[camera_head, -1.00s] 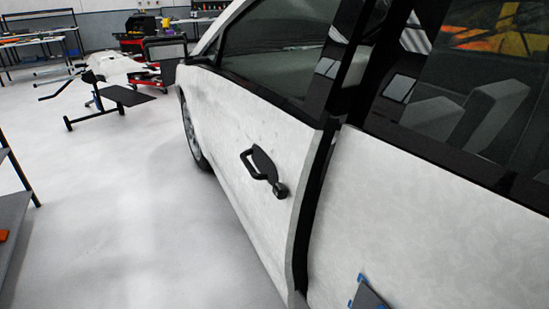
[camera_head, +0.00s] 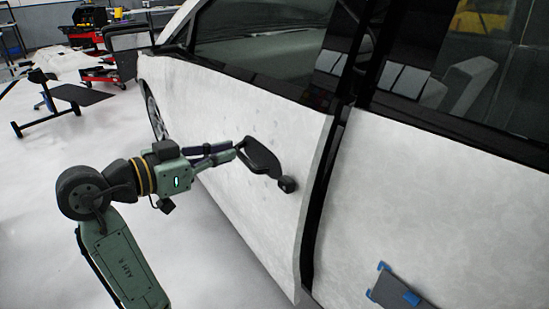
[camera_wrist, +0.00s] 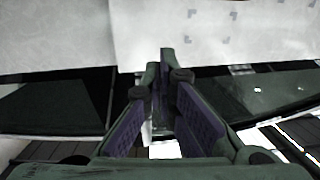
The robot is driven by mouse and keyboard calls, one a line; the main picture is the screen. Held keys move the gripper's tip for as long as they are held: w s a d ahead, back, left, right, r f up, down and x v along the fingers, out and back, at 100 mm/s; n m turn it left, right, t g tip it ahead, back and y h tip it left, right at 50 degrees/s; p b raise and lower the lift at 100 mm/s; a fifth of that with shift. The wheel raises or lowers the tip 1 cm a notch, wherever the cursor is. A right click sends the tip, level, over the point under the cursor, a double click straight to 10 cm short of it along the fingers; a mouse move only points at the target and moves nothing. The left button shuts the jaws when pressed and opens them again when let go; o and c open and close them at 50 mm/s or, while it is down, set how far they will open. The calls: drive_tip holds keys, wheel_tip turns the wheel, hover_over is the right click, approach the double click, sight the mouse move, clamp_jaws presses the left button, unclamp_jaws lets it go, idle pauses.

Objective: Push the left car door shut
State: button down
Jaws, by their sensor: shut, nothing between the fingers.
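The white car door (camera_head: 235,105) has a black handle (camera_head: 264,160). A dark gap runs down its rear edge beside the neighbouring white panel (camera_head: 400,215), so the door is slightly ajar. My gripper (camera_head: 236,150) is shut and empty, at the front end of the handle, against or just off the door's outer face. I cannot tell whether it touches. In the wrist view my purple-padded fingers (camera_wrist: 166,72) come together at the tips, with the white door (camera_wrist: 220,30) above them and dark window glass (camera_wrist: 265,92) below.
A small blue-cornered dark pad (camera_head: 400,291) is on the rear panel. A black stand (camera_head: 62,100) and a red cart (camera_head: 105,70) stand at the back left. The pale floor (camera_head: 190,265) beside the car is clear.

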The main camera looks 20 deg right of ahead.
sight(299, 155)
drive_tip(key=d+f+p, duration=0.1)
drive_tip(key=d, duration=0.3)
drive_tip(key=w+d+f+m+g+p, duration=0.1)
drive_tip(key=d, duration=0.3)
drive_tip(key=d+f+g+p, duration=0.1)
drive_tip(key=d+f, duration=0.1)
drive_tip(key=d, duration=0.3)
drive_tip(key=shift+w, duration=0.25)
drive_tip(key=shift+p+x, duration=0.4)
drive_tip(key=shift+x, duration=0.5)
drive_tip(key=shift+f, duration=0.1)
